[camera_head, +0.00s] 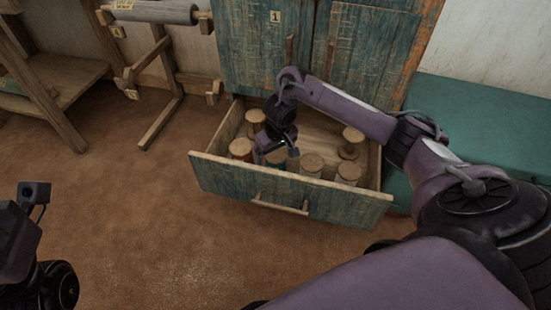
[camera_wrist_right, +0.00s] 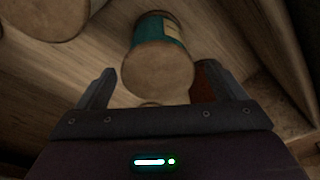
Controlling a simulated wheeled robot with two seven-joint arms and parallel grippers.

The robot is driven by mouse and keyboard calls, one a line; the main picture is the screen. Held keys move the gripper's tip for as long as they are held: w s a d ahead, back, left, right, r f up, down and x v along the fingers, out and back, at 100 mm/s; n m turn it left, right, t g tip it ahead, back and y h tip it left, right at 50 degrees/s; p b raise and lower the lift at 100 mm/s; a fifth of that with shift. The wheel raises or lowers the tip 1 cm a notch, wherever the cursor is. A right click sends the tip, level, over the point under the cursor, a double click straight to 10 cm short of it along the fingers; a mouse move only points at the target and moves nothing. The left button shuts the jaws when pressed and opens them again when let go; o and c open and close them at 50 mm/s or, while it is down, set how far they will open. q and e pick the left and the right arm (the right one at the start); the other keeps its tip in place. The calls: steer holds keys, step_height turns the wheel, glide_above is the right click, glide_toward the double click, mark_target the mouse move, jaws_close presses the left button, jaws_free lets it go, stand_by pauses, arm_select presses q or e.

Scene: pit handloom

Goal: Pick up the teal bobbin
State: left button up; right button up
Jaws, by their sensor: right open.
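The teal bobbin (camera_wrist_right: 160,58) shows in the right wrist view, a teal-wound cylinder with a round wooden end facing the camera. My right gripper (camera_wrist_right: 163,84) is open, with one finger on each side of the bobbin's lower end in that view. I cannot tell whether the fingers touch it. In the head view, my right gripper (camera_head: 274,152) reaches down into the open drawer (camera_head: 270,190). The teal bobbin (camera_head: 277,158) is mostly hidden beneath it there. Part of my left arm shows at the left edge; its fingers cannot be made out.
Several other wooden-topped bobbins stand close by in the drawer, including one at the left (camera_head: 241,148) and one at the right (camera_head: 348,173). The drawer walls enclose them. The cabinet (camera_head: 262,50) rises behind. A teal bench (camera_head: 480,125) stands to the right. The floor in front is clear.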

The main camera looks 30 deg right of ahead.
steer(key=f, duration=0.1)
steer(key=f+b, duration=0.2)
steer(key=shift+s+d+f, duration=0.1)
steer(key=shift+s+f, duration=0.05)
steer(key=shift+s, duration=0.15)
steer(key=shift+w+f+b, duration=0.2)
steer(key=shift+f+b, duration=0.2)
steer(key=shift+f, duration=0.25)
steer(key=shift+c, duration=0.4)
steer(key=c, duration=1)
steer(key=shift+c, duration=0.2)
steer(key=shift+r, duration=0.2)
